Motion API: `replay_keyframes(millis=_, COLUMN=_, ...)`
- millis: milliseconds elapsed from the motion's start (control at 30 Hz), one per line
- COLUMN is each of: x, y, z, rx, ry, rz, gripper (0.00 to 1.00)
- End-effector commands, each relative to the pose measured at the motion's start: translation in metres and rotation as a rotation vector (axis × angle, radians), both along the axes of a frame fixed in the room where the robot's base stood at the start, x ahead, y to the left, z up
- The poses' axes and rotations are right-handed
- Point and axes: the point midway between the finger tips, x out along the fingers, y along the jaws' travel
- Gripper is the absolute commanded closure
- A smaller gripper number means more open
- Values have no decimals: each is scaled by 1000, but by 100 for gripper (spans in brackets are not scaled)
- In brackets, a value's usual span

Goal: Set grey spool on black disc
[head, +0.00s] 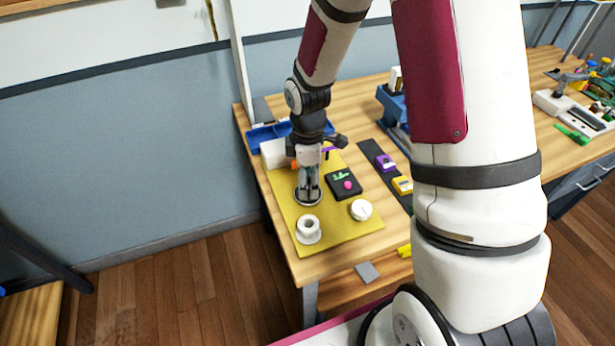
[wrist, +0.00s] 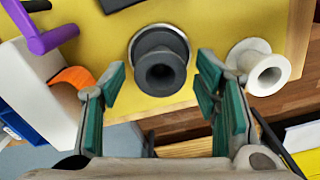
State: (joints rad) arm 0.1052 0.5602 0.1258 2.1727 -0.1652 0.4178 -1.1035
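The dark grey spool (wrist: 160,72) shows in the wrist view, end-on, ahead of my fingertips and between their lines. It appears to stand on a round dark disc (wrist: 153,38) with a pale rim, which shows around it on the yellow mat. In the head view the dark disc (head: 308,203) lies right below my gripper (head: 308,190), and the fingers mostly hide the spool. My gripper (wrist: 160,78) is open in the wrist view, its two green-padded fingers wide apart, with clear gaps to the spool on both sides.
A round white piece (head: 361,210) and a black tray (head: 343,184) with small items lie to the right. A white box (head: 274,153) and blue bin stand behind.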

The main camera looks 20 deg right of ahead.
Motion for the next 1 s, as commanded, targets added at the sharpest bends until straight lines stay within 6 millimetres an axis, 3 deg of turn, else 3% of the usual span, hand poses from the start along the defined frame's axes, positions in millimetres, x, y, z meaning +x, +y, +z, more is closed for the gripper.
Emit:
replay_keyframes(millis=367, x=0, y=0, z=8, rx=-1, ry=-3, rz=1, gripper=42)
replay_keyframes(millis=567, x=2, y=0, z=40, rx=0, ry=-7, rz=-2, gripper=42)
replay_keyframes(millis=800, x=1, y=-1, z=92, rx=-1, ry=-6, rz=-1, gripper=42)
replay_keyframes(millis=1000, x=1, y=0, z=121, rx=0, ry=-3, rz=0, gripper=42)
